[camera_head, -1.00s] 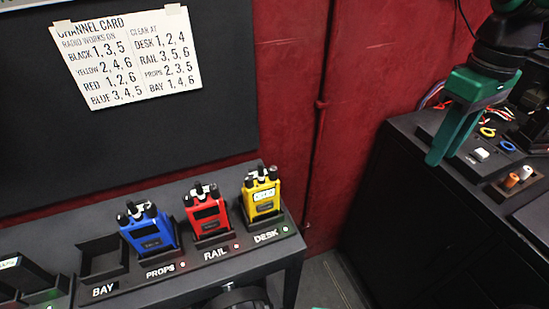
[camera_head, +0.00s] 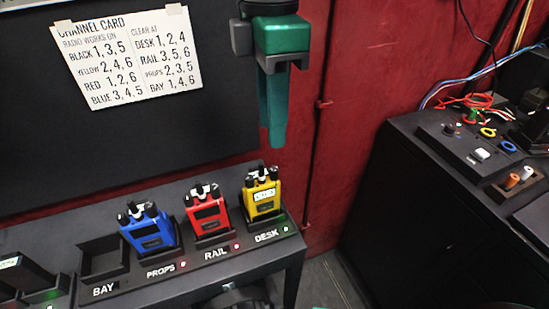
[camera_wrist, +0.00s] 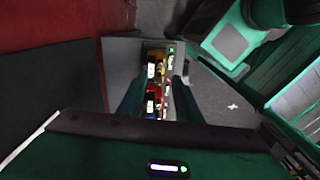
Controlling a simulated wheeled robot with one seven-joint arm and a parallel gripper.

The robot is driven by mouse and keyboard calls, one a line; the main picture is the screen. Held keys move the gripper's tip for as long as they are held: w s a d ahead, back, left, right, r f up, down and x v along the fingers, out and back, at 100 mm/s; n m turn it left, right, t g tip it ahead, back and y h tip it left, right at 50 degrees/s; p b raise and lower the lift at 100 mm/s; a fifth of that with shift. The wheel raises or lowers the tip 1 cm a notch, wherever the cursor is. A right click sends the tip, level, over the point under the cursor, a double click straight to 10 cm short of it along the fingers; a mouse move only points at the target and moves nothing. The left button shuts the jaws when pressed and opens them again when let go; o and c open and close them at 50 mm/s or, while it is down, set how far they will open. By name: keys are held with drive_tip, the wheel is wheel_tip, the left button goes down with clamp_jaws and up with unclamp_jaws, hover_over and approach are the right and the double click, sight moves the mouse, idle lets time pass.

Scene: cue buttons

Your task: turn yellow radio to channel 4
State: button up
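The yellow radio (camera_head: 263,205) stands upright in the slot marked DESK at the right end of the rack, with knobs on top and a small pale display I cannot read. A green light glows beside the DESK label. My gripper (camera_head: 277,140) points down above the yellow radio, apart from it, and is seen edge-on in the head view. In the wrist view, my gripper's fingers (camera_wrist: 158,95) stand apart with nothing held, and the yellow radio (camera_wrist: 154,58) shows small and far off between them. The channel card (camera_head: 127,58) lists yellow 2, 4, 6 and desk 1, 2, 4.
A red radio (camera_head: 208,214) sits in RAIL, with a red light. A blue radio (camera_head: 150,232) sits in PROPS. The BAY slot (camera_head: 104,260) is empty. A black cabinet (camera_head: 430,200) with wires and switches stands at the right. A dark board stands behind the rack.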

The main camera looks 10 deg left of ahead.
sight(273, 168)
wheel_tip(273, 168, down, 9)
drive_tip(key=shift+d+f, duration=0.1)
drive_tip(key=shift+f, duration=0.05)
idle(0.4)
clamp_jaws()
